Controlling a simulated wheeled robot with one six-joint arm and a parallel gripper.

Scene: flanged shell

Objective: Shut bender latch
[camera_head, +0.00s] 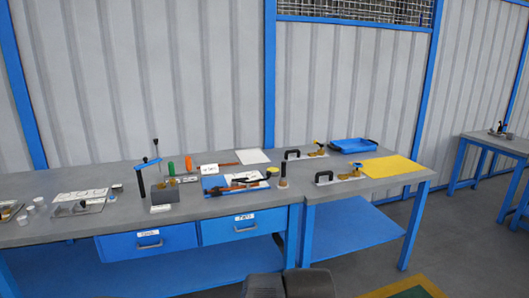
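A small bench device (165,192) stands at the left-middle of the grey workbench. It has a grey block, a blue arm across the top and dark upright handles. It looks like the bender, but I cannot be sure. Its latch is too small to make out, so I cannot tell whether it is open or shut. My gripper is not recognisable. Only dark rounded parts, probably mine, show at the bottom edge, well below the bench top.
Two blue drawers (243,227) sit under the bench front. Toggle clamps, a blue tray (353,145) and a yellow sheet (392,166) are at the right. Small parts and a clear plate (80,208) lie at the left. The floor at the right is open, with another table (497,142) beyond.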

